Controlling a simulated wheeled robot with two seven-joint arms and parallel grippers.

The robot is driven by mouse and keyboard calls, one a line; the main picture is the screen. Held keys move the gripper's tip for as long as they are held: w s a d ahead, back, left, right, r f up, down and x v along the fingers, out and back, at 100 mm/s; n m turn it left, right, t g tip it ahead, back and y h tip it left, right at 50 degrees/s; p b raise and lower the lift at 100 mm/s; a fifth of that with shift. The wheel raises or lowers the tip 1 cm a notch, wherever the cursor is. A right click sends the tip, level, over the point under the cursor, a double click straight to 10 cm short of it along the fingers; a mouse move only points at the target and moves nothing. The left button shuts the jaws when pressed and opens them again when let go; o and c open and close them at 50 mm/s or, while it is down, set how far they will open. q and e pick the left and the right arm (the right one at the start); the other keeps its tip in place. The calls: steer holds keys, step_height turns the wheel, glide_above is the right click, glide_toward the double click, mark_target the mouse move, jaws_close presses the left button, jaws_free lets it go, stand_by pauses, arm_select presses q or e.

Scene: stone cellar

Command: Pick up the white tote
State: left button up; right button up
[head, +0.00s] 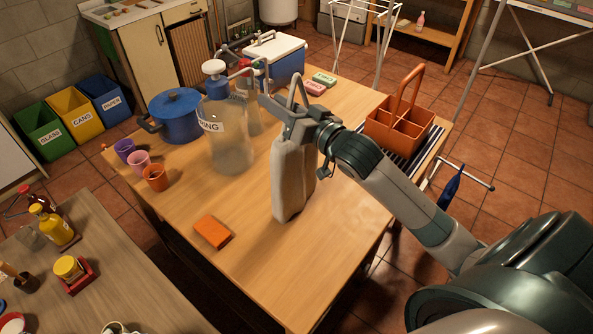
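The white tote (288,182) is a tall, narrow, off-white bag with a handle loop at its top. It is upright near the middle of the wooden table; I cannot tell whether its base touches the tabletop. My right gripper (281,118) is at the tote's top, by the handle, and covers part of it. Whether its fingers are shut on the handle is unclear. My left gripper is not in view.
A large clear jug (228,140) stands just left of the tote, near a blue pot (175,117). An orange sponge (212,232) lies in front. An orange caddy (398,132) stands to the right behind my arm.

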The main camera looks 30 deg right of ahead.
jaws_close()
stand_by(1.2)
